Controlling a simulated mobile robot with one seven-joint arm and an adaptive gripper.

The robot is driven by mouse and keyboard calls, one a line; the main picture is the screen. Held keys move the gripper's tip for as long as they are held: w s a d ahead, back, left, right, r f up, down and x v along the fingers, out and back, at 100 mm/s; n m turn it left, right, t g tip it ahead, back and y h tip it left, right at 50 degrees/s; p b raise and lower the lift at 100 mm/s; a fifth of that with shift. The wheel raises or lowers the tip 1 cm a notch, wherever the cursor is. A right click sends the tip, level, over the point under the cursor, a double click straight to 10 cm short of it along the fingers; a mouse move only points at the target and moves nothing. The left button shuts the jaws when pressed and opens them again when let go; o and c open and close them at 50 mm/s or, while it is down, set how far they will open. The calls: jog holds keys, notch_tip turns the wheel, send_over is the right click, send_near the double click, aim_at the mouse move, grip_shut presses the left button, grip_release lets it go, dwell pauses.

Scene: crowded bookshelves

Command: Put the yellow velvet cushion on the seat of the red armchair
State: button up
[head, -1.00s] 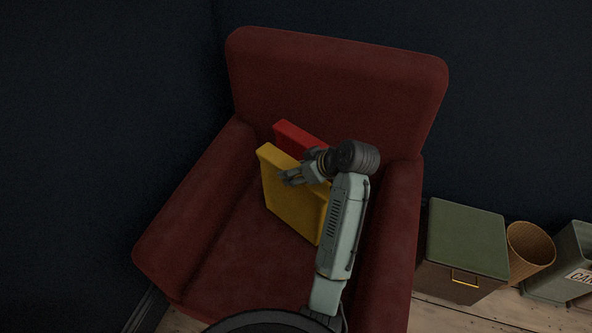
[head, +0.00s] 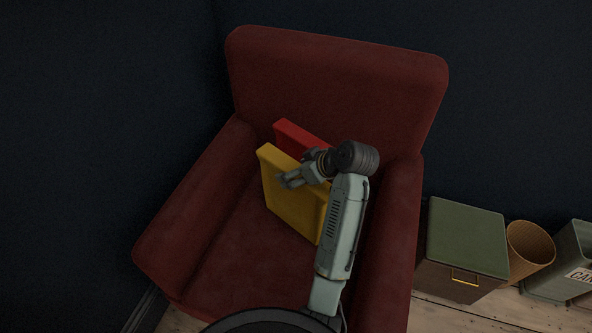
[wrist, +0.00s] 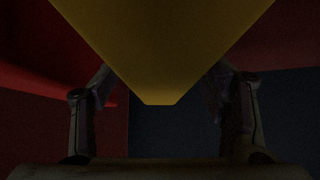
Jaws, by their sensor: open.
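The yellow velvet cushion (head: 285,204) stands on edge on the seat (head: 238,262) of the red armchair (head: 335,85), in front of a red cushion (head: 303,138). My gripper (head: 285,181) is at the cushion's upper part in the head view. In the wrist view the yellow cushion (wrist: 160,50) fills the upper middle, between the two spread fingers of my gripper (wrist: 160,110). The fingers are open, with gaps beside the cushion. My arm hides the cushion's right end and part of the red cushion.
The armchair's arms rise left (head: 195,205) and right (head: 392,215) of the seat. A green-lidded box (head: 467,237), a wicker basket (head: 530,247) and a grey-green bin (head: 568,262) stand on the floor to the right. The front left of the seat is clear.

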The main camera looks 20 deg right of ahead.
jog(key=v, duration=1)
jog(key=shift+d+r+p, duration=0.15)
jog(key=shift+r+p, duration=0.25)
jog(key=shift+p+v, duration=0.4)
jog(key=shift+v, duration=0.35)
jog(key=shift+f, duration=0.1)
